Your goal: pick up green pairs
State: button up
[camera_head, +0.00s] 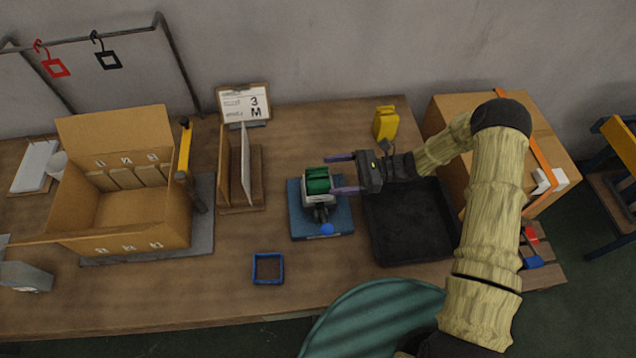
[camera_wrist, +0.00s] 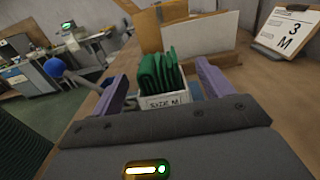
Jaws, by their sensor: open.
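The green pairs (camera_head: 318,181) stand upright in a small white holder (camera_head: 318,198) on a blue base (camera_head: 298,222) in the middle of the table. In the wrist view the green pairs (camera_wrist: 160,72) are several folded pieces side by side, and the holder (camera_wrist: 165,101) reads "SIZE M". My gripper (camera_head: 342,174) is at their right in the head view, jaws open. In the wrist view its purple fingers (camera_wrist: 162,88) show on either side of the green pairs. I cannot tell whether they touch.
An open cardboard box (camera_head: 130,222) stands at the left. Wooden upright boards (camera_head: 224,165) stand left of the blue base. A black tray (camera_head: 405,240) lies under my arm. A blue square frame (camera_head: 268,281) lies in front. A clipboard (camera_head: 243,103) reads "3 M".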

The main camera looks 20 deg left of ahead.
aim_at(318, 178)
dwell(0.3)
jog(key=p+x, duration=0.3)
jog(key=x, duration=0.2)
jog(key=shift+s+f, duration=0.15)
jog(key=shift+s, duration=0.1)
jog(key=c, duration=1.1)
notch_tip(318, 178, up, 10)
jog(key=b, duration=0.2)
jog(key=shift+b, duration=0.3)
